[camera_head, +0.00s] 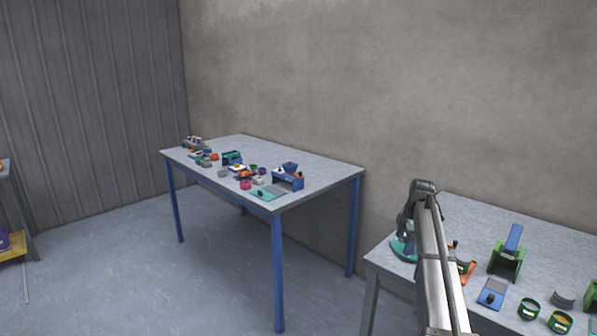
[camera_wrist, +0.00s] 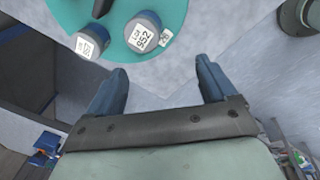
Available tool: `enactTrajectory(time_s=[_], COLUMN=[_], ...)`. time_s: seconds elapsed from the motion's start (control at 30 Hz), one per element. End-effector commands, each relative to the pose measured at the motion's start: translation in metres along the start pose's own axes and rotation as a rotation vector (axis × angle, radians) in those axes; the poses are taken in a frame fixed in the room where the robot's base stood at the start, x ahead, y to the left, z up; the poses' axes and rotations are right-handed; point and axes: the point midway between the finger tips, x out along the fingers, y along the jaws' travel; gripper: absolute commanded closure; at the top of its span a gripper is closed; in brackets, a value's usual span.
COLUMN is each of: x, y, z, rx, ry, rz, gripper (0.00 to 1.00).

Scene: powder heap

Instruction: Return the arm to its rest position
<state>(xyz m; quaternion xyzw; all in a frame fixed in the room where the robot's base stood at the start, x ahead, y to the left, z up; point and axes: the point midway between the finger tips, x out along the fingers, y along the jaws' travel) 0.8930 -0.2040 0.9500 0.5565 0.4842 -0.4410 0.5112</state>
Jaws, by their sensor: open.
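My gripper (camera_wrist: 162,76) shows in the wrist view with its two blue-grey fingers spread apart and nothing between them. The fingers point toward a grey table surface (camera_wrist: 185,55). In the head view my arm rises from the bottom right and bends over the left end of the right-hand table (camera_head: 470,215). My gripper cannot be made out clearly there.
A round teal tray (camera_wrist: 178,12) with two labelled, blue-grey containers (camera_wrist: 142,30) lies just ahead of the fingers. Green holders (camera_head: 506,262) and a blue plate (camera_head: 492,294) stand right of my arm. Another table (camera_head: 325,172) with several small items stands farther left.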

Motion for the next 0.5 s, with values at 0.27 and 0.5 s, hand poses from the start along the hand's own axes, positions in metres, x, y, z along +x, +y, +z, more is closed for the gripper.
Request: enactTrajectory(time_s=[0.27, 0.5], x=[0.086, 0.17], y=[-0.006, -0.058], z=[-0.142, -0.178], rx=[0.109, 0.283], ry=[0.103, 0.118], rz=[0.062, 0.0], gripper=[0.15, 0.15])
